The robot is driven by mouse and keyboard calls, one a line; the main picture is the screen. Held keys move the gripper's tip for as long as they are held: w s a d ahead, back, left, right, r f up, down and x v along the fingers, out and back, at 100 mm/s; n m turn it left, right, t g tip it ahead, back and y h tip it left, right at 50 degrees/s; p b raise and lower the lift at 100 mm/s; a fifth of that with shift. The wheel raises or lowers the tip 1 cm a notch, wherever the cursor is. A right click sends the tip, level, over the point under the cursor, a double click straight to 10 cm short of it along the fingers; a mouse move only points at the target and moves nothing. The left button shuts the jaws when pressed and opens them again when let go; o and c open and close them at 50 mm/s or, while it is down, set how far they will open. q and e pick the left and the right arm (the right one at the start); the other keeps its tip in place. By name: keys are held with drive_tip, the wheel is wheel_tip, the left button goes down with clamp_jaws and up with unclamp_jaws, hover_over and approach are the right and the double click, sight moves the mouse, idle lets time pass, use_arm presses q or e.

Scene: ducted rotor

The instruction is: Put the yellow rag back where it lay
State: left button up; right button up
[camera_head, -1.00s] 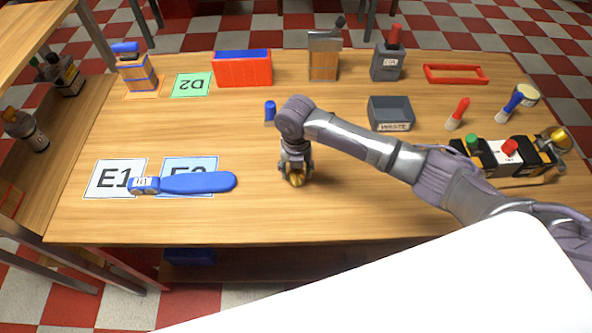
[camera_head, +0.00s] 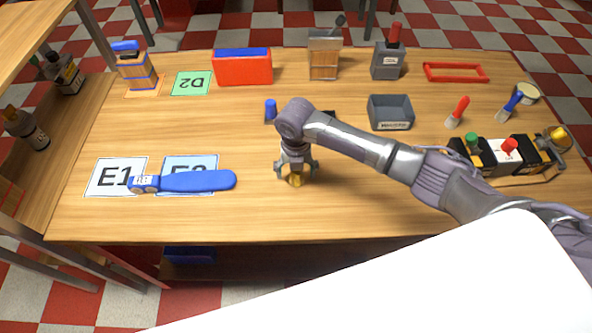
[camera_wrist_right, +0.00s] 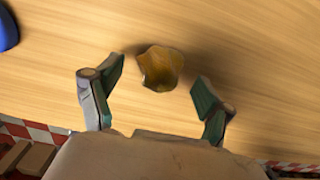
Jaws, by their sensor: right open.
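The yellow rag (camera_head: 296,180) lies crumpled on the wooden table, below my right gripper. It also shows in the right wrist view (camera_wrist_right: 160,68), a small yellow-brown heap between and just beyond the fingertips, apart from both. My right gripper (camera_head: 296,172) is open around and above the rag, its fingers spread; in the wrist view the gripper (camera_wrist_right: 156,92) shows a wide empty gap. My left gripper is not in view.
A blue paddle-shaped part (camera_head: 198,182) lies left over the E1 card (camera_head: 103,178) and a blue card. A blue-capped item (camera_head: 270,109) stands behind my right arm. A grey waste bin (camera_head: 391,113) stands behind right. The table's front middle is clear.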

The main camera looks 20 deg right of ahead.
sight(296, 172)
wheel_tip(296, 172, up, 12)
drive_tip(key=b, duration=0.1)
